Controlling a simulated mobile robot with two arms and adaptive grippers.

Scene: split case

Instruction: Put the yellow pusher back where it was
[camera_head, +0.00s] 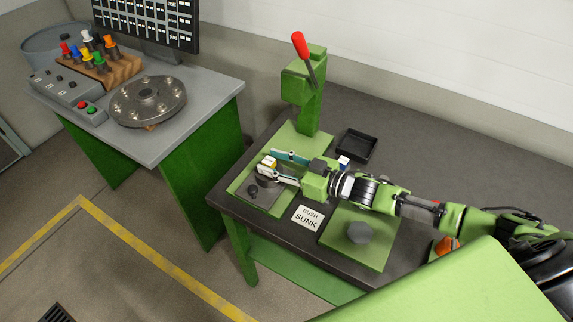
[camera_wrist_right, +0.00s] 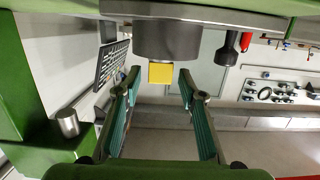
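The yellow pusher (camera_head: 268,161) shows as a small yellow block at the press fixture, near the tips of my right gripper (camera_head: 276,165). In the right wrist view the yellow pusher (camera_wrist_right: 160,72) adjoins a grey cylinder (camera_wrist_right: 167,40), centred between the fingertips. My right gripper (camera_wrist_right: 159,80) is open, with a visible gap on each side of the yellow block, and holds nothing. The green press (camera_head: 305,92) with its red-knobbed lever stands behind the fixture. My left gripper is not in view.
A black tray (camera_head: 357,147) lies behind my right arm, with a small blue-and-white piece (camera_head: 343,162) near it. A sign (camera_head: 309,216) reads "BUSH SUNK". A green plate with a grey hexagonal piece (camera_head: 360,232) lies in front. A second table (camera_head: 203,91) stands left.

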